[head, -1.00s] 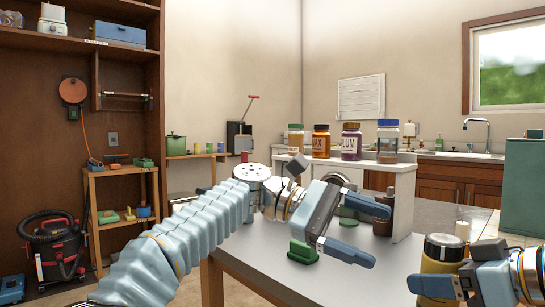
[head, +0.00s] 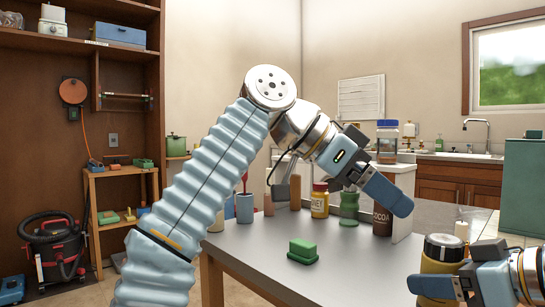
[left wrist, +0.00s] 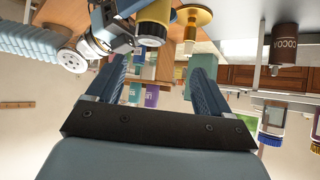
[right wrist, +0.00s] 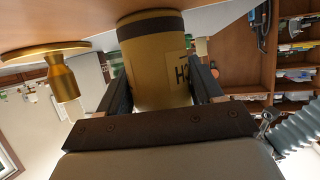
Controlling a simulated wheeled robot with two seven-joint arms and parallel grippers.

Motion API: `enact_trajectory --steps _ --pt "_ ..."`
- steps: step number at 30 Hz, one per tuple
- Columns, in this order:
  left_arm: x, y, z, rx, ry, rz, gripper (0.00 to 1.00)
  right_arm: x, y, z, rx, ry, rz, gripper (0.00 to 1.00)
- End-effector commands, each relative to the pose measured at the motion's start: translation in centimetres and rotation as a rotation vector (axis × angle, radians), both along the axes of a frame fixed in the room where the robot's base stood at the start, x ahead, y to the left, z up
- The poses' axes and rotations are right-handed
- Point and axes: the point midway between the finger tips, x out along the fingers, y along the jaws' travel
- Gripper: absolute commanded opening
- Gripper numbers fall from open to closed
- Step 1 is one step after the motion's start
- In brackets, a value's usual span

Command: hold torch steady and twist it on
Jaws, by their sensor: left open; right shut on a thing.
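The torch (head: 441,265) is a yellow cylinder with a dark band and top, standing upright at the right in the head view. My right gripper (head: 462,287) is shut around its body. In the right wrist view the torch (right wrist: 155,62) sits between both fingers, with part of a dark label showing. My left gripper (head: 398,207) is open and empty, raised above the table's far side, up and left of the torch and apart from it. In the left wrist view the torch (left wrist: 155,22) shows beyond the open fingers, near the top edge.
A green block (head: 302,252) lies on the grey table (head: 345,275). A cocoa jar (head: 382,222), a green bottle (head: 349,208), a yellow jar (head: 319,204) and a blue cup (head: 244,208) stand behind. A gold stand (right wrist: 63,78) is near the torch. The table's middle is clear.

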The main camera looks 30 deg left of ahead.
Motion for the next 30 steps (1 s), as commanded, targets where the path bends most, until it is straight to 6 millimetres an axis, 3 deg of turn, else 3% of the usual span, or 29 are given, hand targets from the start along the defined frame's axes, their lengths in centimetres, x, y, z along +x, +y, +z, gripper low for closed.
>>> enact_trajectory --steps 3,15,30 --pt "2.3 1.9 0.1 -0.019 -0.034 0.078 0.80 0.0 0.0 0.0 0.001 -0.001 0.000 0.39" --pt "8.5 8.7 0.9 -0.047 -0.174 0.310 0.80 0.0 0.0 0.0 0.001 -0.001 0.000 0.39" --pt "13.6 19.0 2.0 -0.020 -0.359 0.588 0.80 0.0 0.0 0.0 0.001 -0.001 0.000 0.39"
